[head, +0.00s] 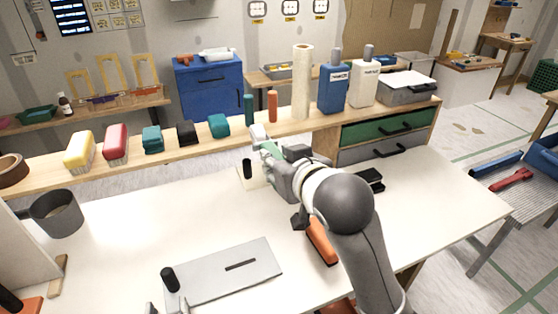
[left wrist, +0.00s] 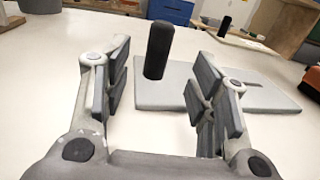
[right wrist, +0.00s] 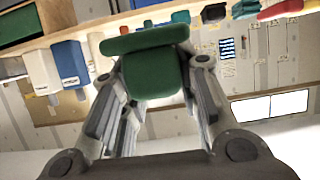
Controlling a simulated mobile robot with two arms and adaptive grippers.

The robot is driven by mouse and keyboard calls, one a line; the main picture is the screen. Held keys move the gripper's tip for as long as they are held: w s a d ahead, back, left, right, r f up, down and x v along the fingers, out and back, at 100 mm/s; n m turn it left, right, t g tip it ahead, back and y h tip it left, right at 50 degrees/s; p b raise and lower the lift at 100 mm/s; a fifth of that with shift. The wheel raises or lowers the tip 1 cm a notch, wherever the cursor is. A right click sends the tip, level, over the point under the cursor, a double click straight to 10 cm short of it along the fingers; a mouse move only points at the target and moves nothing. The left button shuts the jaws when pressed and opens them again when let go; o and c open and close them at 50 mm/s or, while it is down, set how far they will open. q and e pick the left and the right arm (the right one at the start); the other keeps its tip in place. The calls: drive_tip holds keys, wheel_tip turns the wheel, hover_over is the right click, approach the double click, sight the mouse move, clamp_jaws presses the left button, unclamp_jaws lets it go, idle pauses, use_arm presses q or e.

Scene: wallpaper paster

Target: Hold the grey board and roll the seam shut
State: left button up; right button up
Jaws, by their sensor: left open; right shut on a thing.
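The grey board (head: 225,275) lies flat on the white table, with a black upright post (head: 169,279) at its left end and a dark strip on top. My left gripper (head: 166,308) is open at the front edge of the head view. In the left wrist view the post (left wrist: 160,50) stands beyond and between its open fingers, apart from them. My right gripper (head: 268,152) is shut on a dark green tool (right wrist: 150,65), held near the back of the table. Whether this tool is the roller is not clear. A pale plate with a black knob (head: 247,169) lies beside it, partly hidden.
An orange-handled tool (head: 321,242) lies partly under my right arm, and a black object (head: 371,180) lies to its right. A grey cup (head: 56,214) stands at left. A wooden shelf (head: 290,128) with brushes, blocks and bottles runs along the back. The table between cup and board is clear.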

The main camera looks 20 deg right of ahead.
sight(169, 283)
use_arm(q)
drive_tip(key=w, duration=0.6)
drive_tip(key=w+d+b, duration=0.1)
drive_tip(key=w, duration=0.2)
drive_tip(key=shift+w+f, duration=0.1)
clamp_jaws()
idle(0.4)
unclamp_jaws()
drive_tip(key=shift+s, duration=1)
drive_tip(key=shift+w, duration=0.1)
